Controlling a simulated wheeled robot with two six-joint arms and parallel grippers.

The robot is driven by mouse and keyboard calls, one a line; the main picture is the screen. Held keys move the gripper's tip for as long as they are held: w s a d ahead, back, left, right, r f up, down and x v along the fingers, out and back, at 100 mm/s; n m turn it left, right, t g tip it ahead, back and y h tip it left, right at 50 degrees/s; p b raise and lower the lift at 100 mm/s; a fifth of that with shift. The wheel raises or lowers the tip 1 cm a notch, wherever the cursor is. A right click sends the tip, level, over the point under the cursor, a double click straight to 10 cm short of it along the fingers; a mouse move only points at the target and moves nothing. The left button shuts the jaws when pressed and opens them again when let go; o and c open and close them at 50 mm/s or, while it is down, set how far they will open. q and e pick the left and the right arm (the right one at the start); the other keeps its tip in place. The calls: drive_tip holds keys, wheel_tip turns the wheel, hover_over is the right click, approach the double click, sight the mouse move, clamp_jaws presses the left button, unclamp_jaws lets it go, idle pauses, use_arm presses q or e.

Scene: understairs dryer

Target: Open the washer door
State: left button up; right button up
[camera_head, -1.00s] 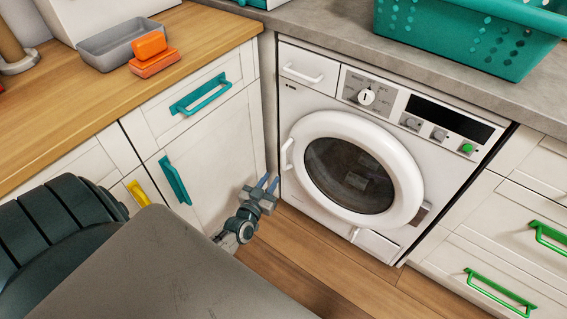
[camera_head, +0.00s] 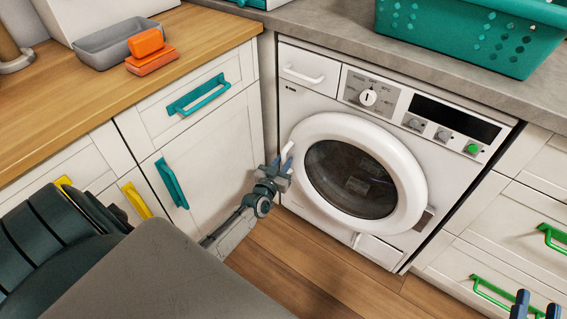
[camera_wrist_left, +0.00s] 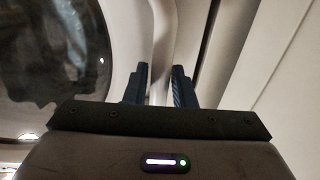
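The white washer (camera_head: 330,95) stands under the grey counter. Its round door (camera_head: 412,175) has a white ring and dark glass and sits shut against the front. The white door handle (camera_head: 287,153) is on the ring's left side. My left gripper (camera_head: 282,163) is at this handle and hides its lower part. In the left wrist view, the handle (camera_wrist_left: 162,50) runs between the two separated fingers (camera_wrist_left: 160,87); I see no clear grip on it. My right gripper (camera_head: 536,305) shows only its fingertips at the lower right corner, apart and empty.
A white cabinet with teal handles (camera_head: 172,183) is close left of my left gripper. Drawers with green handles (camera_head: 503,297) are to the right of the washer. A teal basket (camera_head: 470,35) stands on the counter. The wooden floor (camera_head: 320,262) before the washer is clear.

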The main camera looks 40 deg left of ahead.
use_arm(q)
drive_tip(key=shift+w, duration=0.2)
clamp_jaws()
drive_tip(key=shift+s, duration=0.1)
